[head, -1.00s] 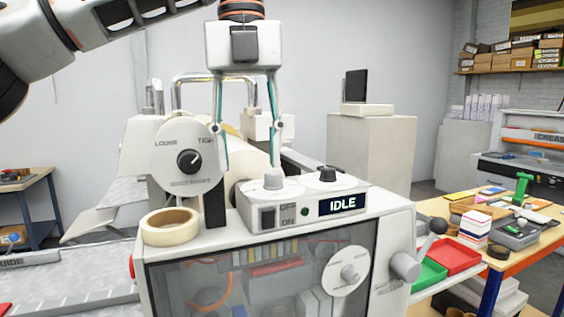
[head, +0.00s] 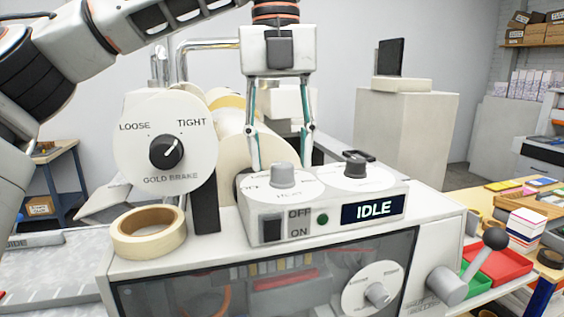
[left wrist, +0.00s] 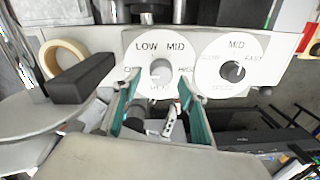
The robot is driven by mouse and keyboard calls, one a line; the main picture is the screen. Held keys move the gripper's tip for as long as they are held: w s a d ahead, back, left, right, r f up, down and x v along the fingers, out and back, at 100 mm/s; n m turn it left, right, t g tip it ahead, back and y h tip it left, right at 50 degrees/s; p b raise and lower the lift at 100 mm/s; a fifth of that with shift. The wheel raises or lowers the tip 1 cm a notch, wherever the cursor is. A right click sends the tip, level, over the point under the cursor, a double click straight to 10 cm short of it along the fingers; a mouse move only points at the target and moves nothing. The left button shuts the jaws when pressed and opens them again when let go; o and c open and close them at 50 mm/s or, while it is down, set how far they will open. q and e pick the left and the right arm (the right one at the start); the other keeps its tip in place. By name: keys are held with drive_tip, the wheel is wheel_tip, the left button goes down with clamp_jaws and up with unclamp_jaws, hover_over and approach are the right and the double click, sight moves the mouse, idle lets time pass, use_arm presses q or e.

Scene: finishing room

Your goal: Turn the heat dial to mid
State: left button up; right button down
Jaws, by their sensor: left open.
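The heat dial (head: 284,176) is a grey knob on a white round plate on top of the control box. In the left wrist view the heat dial (left wrist: 160,69) has LOW, MID and other partly hidden marks around it. I cannot tell where its pointer stands. My left gripper (head: 281,164) points down with its fingers open, tips apart on either side of the knob. The left wrist view shows the gripper (left wrist: 158,78) with teal-lined fingers below and beside the knob. I cannot tell whether they touch it. My right gripper is not in view.
The black speed dial (head: 355,165) is close to the right. The gold brake dial (head: 166,152) stands upright at left, with a tape roll (head: 148,231) below it. An IDLE display (head: 373,208) and an off/on switch (head: 271,228) are on the box front. A lever (head: 494,239) sticks out at right.

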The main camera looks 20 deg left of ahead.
use_arm(q)
drive_tip(key=shift+w+f, duration=0.1)
drive_tip(key=shift+f, duration=1)
drive_tip(key=c, duration=1.1)
